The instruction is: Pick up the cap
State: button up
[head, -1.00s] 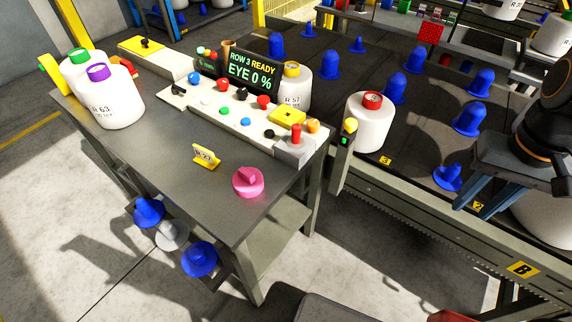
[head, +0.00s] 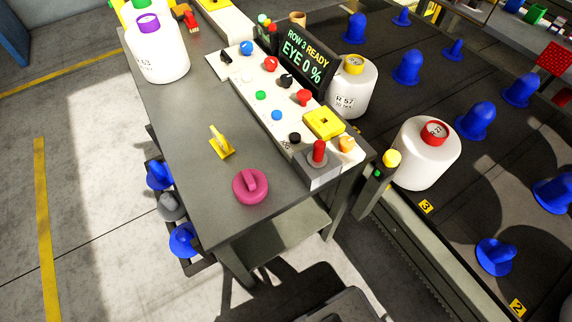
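A round pink cap (head: 250,186) with a raised grip bar lies on the grey table (head: 195,145), close to its near end. It sits apart from the things around it. My gripper is not in view in the current head view, so its state does not show.
A yellow tag stand (head: 221,143) stands just behind the cap. A control panel (head: 262,85) with coloured buttons and a red lever (head: 318,153) runs along the table's right side. White bobbins (head: 426,155) and blue cones (head: 475,121) stand on the dark deck at right.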

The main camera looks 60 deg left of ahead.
aim_at(249, 186)
jog(key=i, duration=0.25)
jog(key=u, duration=3.1)
jog(key=i, duration=0.5)
jog(key=z, duration=0.1)
jog(key=k, duration=0.2)
jog(key=u, duration=0.65)
